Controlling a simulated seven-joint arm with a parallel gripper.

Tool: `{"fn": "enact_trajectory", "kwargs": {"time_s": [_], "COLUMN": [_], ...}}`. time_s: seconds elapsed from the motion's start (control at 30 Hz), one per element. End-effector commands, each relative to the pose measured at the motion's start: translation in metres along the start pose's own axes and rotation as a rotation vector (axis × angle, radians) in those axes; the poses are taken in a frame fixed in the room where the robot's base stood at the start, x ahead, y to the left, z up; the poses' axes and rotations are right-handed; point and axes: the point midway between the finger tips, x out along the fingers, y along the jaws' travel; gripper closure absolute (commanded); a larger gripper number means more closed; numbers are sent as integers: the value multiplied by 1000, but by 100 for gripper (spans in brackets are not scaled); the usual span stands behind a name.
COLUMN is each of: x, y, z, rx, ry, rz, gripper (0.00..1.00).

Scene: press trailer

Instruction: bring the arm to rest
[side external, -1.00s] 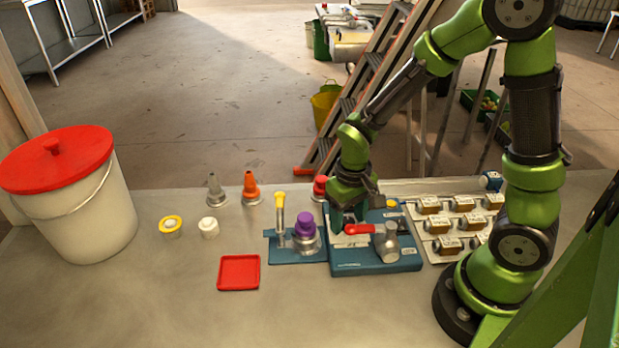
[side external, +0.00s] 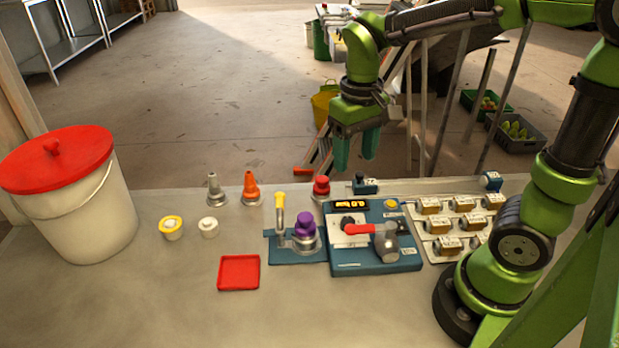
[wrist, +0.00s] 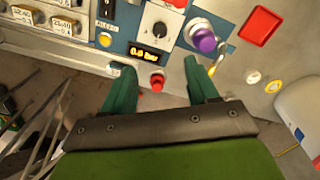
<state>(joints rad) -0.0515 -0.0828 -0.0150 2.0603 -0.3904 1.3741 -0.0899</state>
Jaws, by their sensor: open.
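My gripper (side external: 357,160) is raised above the back edge of the bench, with its two teal fingers pointing down and apart. It is open and holds nothing. In the wrist view the fingers of my gripper (wrist: 164,85) stand on either side of a small red knob (wrist: 157,83) that lies below. The display reads about 0.0 bar in the wrist view (wrist: 148,54).
A purple-topped fitting (side external: 304,228) and yellow-topped lever (side external: 280,203) stand left of the panel. A red tray (side external: 239,273), cones and a white bucket (side external: 85,215) lie further left. Labelled brown blocks (side external: 462,204) sit right. The air around my gripper is clear.

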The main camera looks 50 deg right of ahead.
Motion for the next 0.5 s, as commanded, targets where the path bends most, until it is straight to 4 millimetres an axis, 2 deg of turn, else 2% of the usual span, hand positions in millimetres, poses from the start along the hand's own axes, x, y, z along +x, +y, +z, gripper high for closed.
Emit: {"fn": "enact_trajectory", "kwargs": {"time_s": [0.2, 0.5], "x": [-5, 0], "y": [0, -2], "z": [0, -2], "rx": [0, -1], "ry": [0, 22], "rz": [0, -15], "gripper": [41, 41]}}
